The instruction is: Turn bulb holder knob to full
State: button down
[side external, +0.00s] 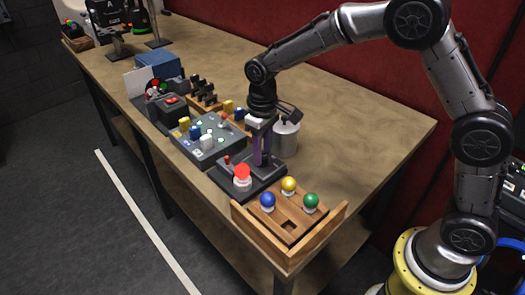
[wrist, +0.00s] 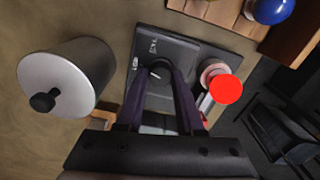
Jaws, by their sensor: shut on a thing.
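The bulb holder (side external: 268,181) is a dark flat box near the front right of the table. A bright red bulb (side external: 242,173) sits in its white socket; the red bulb also shows in the wrist view (wrist: 226,89). My gripper (side external: 261,162) points down over the holder's far part. In the wrist view, my gripper's purple fingers (wrist: 160,78) are shut on the round dark knob (wrist: 158,67) on the holder's top. The fingers hide much of the knob, and its exact setting cannot be read. White markings (wrist: 152,46) show beside it.
A metal canister (side external: 286,138) with a black-knobbed lid stands close beside my gripper. A wooden tray (side external: 250,229) with blue, yellow and green bulbs is at the front corner. A grey button panel (side external: 208,150) lies to the left. The table's right side is clear.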

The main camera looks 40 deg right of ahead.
aim_at(263, 156)
jog(key=m, duration=0.4)
jog(key=shift+r+m, duration=0.1)
jog(key=shift+m, duration=0.2)
jog(key=m, duration=0.4)
jog(key=shift+m, duration=0.3)
jog(key=c, duration=0.5)
grip_release()
jog(key=shift+c, duration=0.2)
notch_tip(263, 156, up, 14)
